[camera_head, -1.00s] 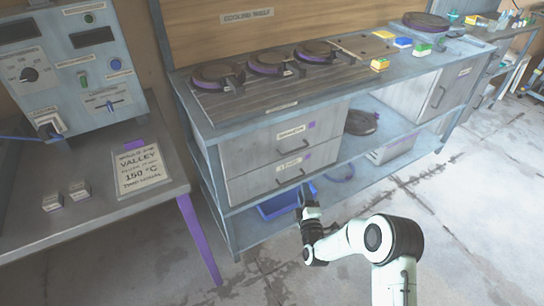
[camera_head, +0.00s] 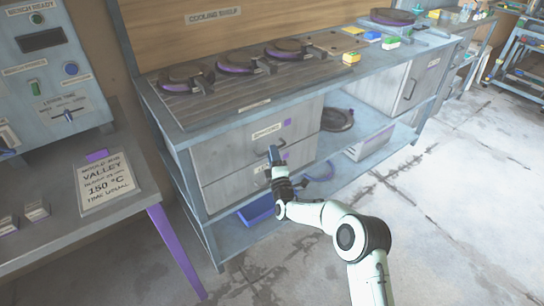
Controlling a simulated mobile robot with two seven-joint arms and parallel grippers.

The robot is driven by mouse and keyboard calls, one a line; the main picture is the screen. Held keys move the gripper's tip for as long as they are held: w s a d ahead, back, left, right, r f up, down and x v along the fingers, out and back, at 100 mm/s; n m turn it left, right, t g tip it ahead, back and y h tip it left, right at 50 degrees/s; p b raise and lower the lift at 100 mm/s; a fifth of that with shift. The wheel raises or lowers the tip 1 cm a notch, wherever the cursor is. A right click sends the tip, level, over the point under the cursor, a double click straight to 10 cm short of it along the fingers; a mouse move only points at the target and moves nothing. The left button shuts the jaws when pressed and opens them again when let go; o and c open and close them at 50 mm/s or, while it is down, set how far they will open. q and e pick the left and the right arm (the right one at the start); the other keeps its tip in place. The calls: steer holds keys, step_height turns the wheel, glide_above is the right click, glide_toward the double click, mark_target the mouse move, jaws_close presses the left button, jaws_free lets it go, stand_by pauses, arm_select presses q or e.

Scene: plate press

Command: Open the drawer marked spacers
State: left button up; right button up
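Two grey drawers sit one above the other under the bench. The upper drawer (camera_head: 225,142) has a small label (camera_head: 265,131), too blurred to read for certain, and a purple mark. The lower drawer (camera_head: 228,186) also has a label and a purple mark, partly behind my gripper. Both drawers look closed. My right gripper (camera_head: 273,153) points upward in front of the drawer fronts, near the seam between them. It hides part of the fronts, and I cannot tell whether it touches a handle or how wide its fingers are. My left gripper is not in view.
Round dark pans (camera_head: 235,60) rest on the cooling shelf top, with small coloured blocks (camera_head: 390,42) to the right. A blue bin (camera_head: 255,211) is below the drawers. A control-panel table (camera_head: 140,205) with a purple leg stands at left. Floor at right is clear.

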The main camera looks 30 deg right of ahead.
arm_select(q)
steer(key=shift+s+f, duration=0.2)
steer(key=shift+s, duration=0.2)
arm_select(e)
steer(key=shift+w+d+r, duration=0.1)
steer(key=shift+w+d, duration=0.05)
steer(key=shift+w, duration=0.35)
jaws_close()
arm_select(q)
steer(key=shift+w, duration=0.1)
